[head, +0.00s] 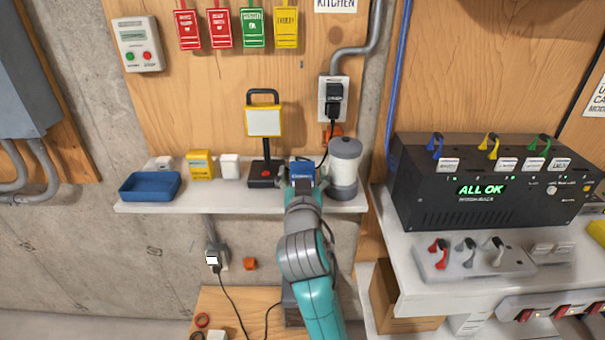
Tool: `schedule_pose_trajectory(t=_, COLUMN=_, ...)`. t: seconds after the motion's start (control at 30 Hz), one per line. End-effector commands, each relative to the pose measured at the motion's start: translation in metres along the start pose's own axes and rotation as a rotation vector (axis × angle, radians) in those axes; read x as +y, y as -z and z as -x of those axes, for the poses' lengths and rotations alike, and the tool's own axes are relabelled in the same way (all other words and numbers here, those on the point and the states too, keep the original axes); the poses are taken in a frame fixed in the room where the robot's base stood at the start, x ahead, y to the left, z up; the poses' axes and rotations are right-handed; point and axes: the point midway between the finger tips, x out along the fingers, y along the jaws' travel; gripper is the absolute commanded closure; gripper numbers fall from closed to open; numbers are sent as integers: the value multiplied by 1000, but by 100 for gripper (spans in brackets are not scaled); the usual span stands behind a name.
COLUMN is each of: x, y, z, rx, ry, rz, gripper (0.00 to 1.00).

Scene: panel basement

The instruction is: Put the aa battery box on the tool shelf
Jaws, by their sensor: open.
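A small blue box with a white label (302,169) is at the end of my arm, over the right part of the wooden wall's white shelf (235,198). It looks like the AA battery box, but its print is too small to read. My gripper (301,178) is open around or just in front of this box. The arm hides the box's lower part, so I cannot tell whether it touches the shelf. A yellow box (200,164) with small print stands farther left on the shelf.
The shelf also holds a blue tray (150,187), a white block (230,166), a yellow-framed work lamp (264,125) and a white-grey lantern (344,165) close right of my gripper. A black panel unit (440,205) stands on the right bench. A plug cable hangs behind the box.

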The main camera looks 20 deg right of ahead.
Motion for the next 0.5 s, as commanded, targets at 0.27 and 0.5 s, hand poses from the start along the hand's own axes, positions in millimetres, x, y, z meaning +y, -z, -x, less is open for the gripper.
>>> schedule_pose_trajectory(t=0.27, x=0, y=2, z=10, rx=1, ry=1, rz=0, gripper=19)
schedule_pose_trajectory(t=0.5, x=-1, y=2, z=54, rx=0, ry=3, rz=0, gripper=19)
